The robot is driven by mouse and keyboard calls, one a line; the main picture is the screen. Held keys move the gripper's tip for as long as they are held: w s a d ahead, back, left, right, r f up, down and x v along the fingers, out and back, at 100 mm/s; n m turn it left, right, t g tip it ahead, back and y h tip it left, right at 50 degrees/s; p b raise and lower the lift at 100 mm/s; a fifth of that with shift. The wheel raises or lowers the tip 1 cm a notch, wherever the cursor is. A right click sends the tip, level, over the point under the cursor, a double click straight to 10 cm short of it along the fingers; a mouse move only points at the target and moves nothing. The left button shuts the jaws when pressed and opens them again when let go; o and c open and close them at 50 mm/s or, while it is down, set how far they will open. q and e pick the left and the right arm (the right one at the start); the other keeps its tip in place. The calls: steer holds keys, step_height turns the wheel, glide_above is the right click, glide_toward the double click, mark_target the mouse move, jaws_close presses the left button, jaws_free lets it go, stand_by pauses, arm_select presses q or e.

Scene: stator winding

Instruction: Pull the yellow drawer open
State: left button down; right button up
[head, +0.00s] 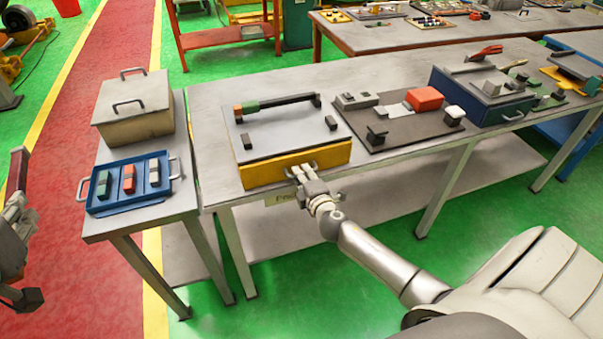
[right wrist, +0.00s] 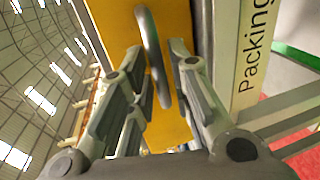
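The yellow drawer (head: 265,172) sits under a grey top plate on the long table, and its front looks flush with the plate. Its grey bar handle (right wrist: 153,60) shows in the right wrist view against the yellow front (right wrist: 178,15). My right gripper (head: 298,174) is at the drawer front in the head view. In the right wrist view my right gripper (right wrist: 155,65) is open, with one finger on each side of the handle and gaps visible. My left gripper (head: 15,235) is partly in view at the left edge, away from the drawer; its fingers are unclear.
A blue tray (head: 103,207) with several small blocks and a lidded box (head: 132,125) stand on the side table at left. A dark board (head: 375,146) with a red block (head: 424,98) lies right of the drawer. A blue box (head: 468,101) stands farther right. The floor in front is clear.

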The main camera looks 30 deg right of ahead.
steer(key=shift+w+d+f, duration=0.15)
steer(key=shift+w, duration=0.45)
steer(key=shift+c, duration=0.3)
jaws_close()
steer(key=shift+s, duration=0.1)
